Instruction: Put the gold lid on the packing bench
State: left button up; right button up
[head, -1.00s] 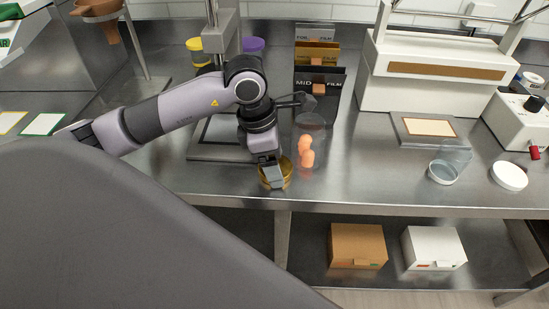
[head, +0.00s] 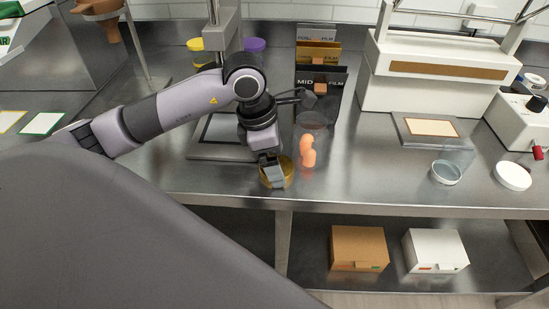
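The gold lid (head: 288,168) lies near the front edge of the steel packing bench (head: 375,185), left of the middle. My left gripper (head: 274,180) reaches down over it from above, with its fingers at the lid. The fingers cover part of the lid, and I cannot tell whether they are closed on it or whether the lid touches the bench. My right gripper is not in view.
A clear container with orange gummies (head: 308,155) stands close to the right of the lid. Film boxes (head: 318,80) stand behind it. A clear jar (head: 446,172) and a white lid (head: 513,176) are at the right. Bench between is clear.

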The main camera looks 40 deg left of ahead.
pick_arm(q)
jog(key=shift+s+d+f+g, duration=0.3)
jog(key=shift+s+f, duration=0.15)
jog(key=shift+f, duration=0.2)
jog(key=shift+r+p, duration=0.2)
jog(key=shift+p, duration=0.2)
jog(key=v, duration=1.3)
jog(key=shift+w, duration=0.2)
jog(key=shift+s, duration=0.1)
